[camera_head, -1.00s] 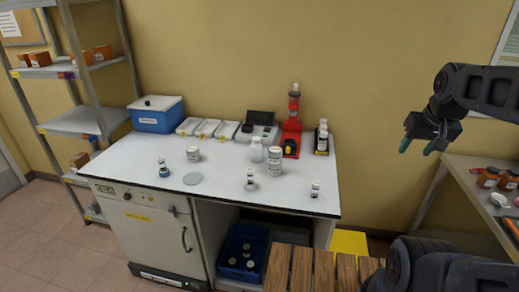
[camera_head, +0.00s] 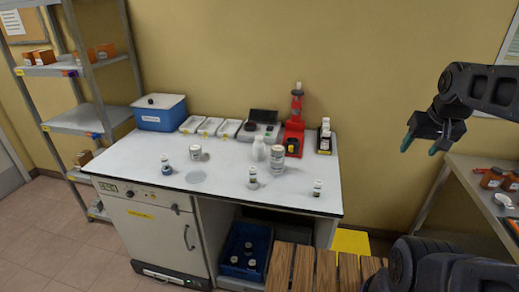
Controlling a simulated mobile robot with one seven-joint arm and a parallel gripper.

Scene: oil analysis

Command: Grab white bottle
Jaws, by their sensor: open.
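A plain white bottle (camera_head: 258,149) stands upright near the back of the white worktop, to the right of the middle. A larger white labelled container (camera_head: 277,158) stands close on its right. Another white labelled jar (camera_head: 195,153) stands further left. My gripper (camera_head: 420,147) is open and empty, pointing down. It shows to the right of the worktop, well apart from all the bottles.
Small vials stand on the worktop (camera_head: 225,190), one of them near its front right (camera_head: 317,188). A red stand (camera_head: 294,135), white trays (camera_head: 210,126) and a blue box (camera_head: 159,112) line the back. A side bench (camera_head: 470,190) is at right. A wooden slatted surface (camera_head: 315,268) is in front.

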